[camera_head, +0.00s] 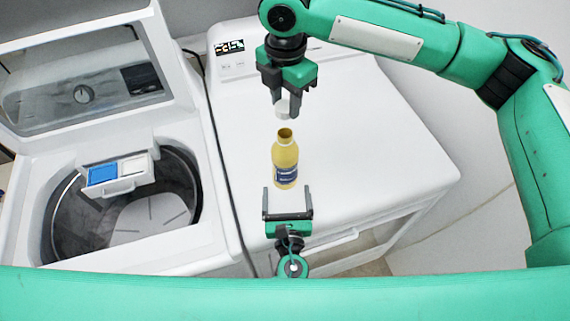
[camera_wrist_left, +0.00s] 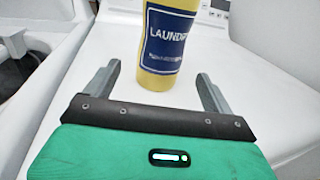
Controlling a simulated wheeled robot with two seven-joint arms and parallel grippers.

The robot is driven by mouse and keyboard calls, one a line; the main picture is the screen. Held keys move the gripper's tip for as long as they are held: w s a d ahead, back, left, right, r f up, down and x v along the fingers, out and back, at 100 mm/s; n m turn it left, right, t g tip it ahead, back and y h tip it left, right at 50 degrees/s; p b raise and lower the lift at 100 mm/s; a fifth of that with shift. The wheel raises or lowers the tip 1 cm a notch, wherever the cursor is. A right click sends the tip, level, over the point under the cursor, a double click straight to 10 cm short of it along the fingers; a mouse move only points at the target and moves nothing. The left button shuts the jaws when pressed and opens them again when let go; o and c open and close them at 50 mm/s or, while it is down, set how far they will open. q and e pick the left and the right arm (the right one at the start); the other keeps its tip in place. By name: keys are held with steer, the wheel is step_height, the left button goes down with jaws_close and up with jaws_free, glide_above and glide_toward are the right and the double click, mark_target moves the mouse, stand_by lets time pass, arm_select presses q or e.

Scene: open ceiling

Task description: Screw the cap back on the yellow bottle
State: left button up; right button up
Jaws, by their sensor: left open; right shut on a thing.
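The yellow bottle (camera_head: 285,158) stands upright and uncapped on the white machine's top, with a blue label. It also shows in the left wrist view (camera_wrist_left: 168,42), cut off at the top, with the label reading "LAUNDR". The white cap (camera_head: 283,108) is held by my right gripper (camera_head: 286,103), which is shut on it just above the bottle's open neck, with a small gap between them. My left gripper (camera_head: 287,190) is open and empty in front of the bottle, its fingers pointing toward it. In the left wrist view my left gripper (camera_wrist_left: 158,90) has the bottle just beyond its fingertips.
The white machine top (camera_head: 375,150) is clear on both sides of the bottle. To the left stands an open top-loading washer (camera_head: 120,240) with its lid raised and a detergent drawer (camera_head: 118,176) pulled out over the drum. A control display (camera_head: 229,46) sits at the back.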

mark_target(286, 182)
arm_select(q)
steer(key=w, duration=0.6)
steer(key=shift+w+a, duration=0.15)
steer(key=shift+w, duration=0.35)
steer(key=shift+c, duration=0.2)
steer(key=c, duration=1.4)
steer(key=shift+c, duration=0.2)
arm_select(e)
steer(key=shift+f, duration=2.55)
